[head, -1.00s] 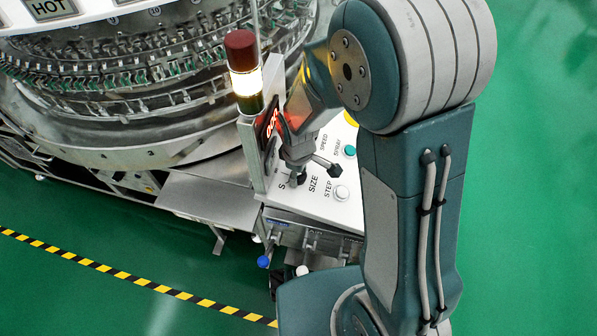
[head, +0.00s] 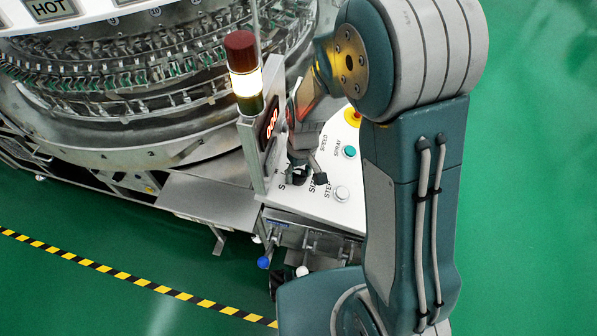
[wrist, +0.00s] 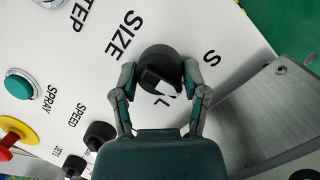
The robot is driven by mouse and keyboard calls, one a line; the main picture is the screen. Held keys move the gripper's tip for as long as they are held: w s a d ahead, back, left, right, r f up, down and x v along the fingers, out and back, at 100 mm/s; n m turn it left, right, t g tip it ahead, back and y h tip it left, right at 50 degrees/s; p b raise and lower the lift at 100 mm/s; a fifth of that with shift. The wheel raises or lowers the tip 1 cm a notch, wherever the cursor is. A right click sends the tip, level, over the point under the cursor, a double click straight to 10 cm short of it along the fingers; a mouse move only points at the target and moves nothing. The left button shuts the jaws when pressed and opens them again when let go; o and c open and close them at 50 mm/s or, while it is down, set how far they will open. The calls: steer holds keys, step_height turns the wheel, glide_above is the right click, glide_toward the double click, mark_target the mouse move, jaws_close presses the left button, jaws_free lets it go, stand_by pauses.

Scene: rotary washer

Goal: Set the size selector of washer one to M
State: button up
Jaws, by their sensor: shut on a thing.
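The size selector is a black round knob (wrist: 155,58) with a raised bar, beside the printed word SIZE in the wrist view. An S mark shows right of the knob and an L mark below it; I cannot make out an M. A pale patch near the bar's lower end makes its exact pointing hard to read. My gripper (wrist: 160,72) has one finger on each side of the knob and is shut on it. In the head view my gripper (head: 305,178) is low over the control panel (head: 335,205), and the knob is mostly hidden behind it.
The panel carries a white STEP button (head: 342,193), a teal SPRAY button (head: 349,152), a black SPEED knob (wrist: 100,134) and a red-and-yellow stop button (wrist: 14,140). A lit signal tower (head: 244,75) and red display (head: 268,127) stand close left of my gripper.

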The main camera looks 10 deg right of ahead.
steer(key=shift+m, duration=0.6)
steer(key=shift+f+y, duration=0.1)
steer(key=shift+y, duration=0.2)
steer(key=shift+s, duration=0.1)
steer(key=o, duration=1.2)
steer(key=shift+c, duration=0.2)
steer(key=shift+w+r, duration=0.2)
steer(key=shift+r, duration=0.15)
step_height(320, 180, up, 11)
steer(key=w+d, duration=0.1)
steer(key=shift+w, duration=0.3)
